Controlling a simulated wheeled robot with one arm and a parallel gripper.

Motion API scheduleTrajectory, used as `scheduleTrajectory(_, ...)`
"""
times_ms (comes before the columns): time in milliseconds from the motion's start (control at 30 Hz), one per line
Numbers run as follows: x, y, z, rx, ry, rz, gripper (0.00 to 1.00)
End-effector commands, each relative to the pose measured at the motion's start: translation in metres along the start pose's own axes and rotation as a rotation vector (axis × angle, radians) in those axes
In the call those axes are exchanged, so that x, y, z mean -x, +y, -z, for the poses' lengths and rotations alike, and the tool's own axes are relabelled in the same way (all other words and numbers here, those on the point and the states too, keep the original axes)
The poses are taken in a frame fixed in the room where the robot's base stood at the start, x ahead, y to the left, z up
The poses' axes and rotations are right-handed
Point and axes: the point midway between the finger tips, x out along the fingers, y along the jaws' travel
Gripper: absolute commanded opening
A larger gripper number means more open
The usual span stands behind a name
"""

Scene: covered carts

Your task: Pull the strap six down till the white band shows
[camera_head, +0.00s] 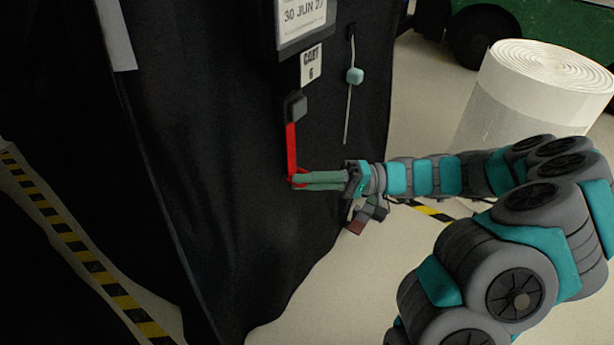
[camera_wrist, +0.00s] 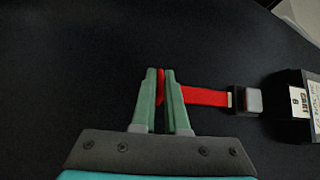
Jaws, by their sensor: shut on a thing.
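The red strap (camera_head: 291,148) hangs from a grey buckle (camera_head: 296,107) on the black cover, below a sign reading CART 6 (camera_head: 311,66). My gripper (camera_head: 297,180) is shut on the strap's lower end, close to the cover. In the wrist view my gripper (camera_wrist: 160,74) has the strap's end between its green fingers. There the strap (camera_wrist: 203,96) runs taut to the right to the buckle (camera_wrist: 251,100). A narrow pale strip (camera_wrist: 230,98) shows on the strap beside the buckle in the wrist view. I cannot make it out in the head view.
A thin pale cord with a light blue toggle (camera_head: 354,76) hangs right of the strap. A date placard (camera_head: 302,20) is above the sign. A large white roll (camera_head: 535,95) stands at the right. Yellow-black floor tape (camera_head: 90,262) runs at the left.

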Motion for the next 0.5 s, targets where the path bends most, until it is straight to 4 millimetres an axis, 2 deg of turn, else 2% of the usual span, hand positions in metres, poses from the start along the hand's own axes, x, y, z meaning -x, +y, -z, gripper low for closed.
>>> scheduleTrajectory(33,0.0018,0.0144,-0.0025,-0.001,-0.003,-0.004,0.0)
scheduleTrajectory(100,0.0025,0.0201,-0.0033,-0.001,-0.003,-0.005,0.0)
scheduleTrajectory(500,0.003,0.0223,-0.0036,-0.001,-0.003,-0.006,0.0)
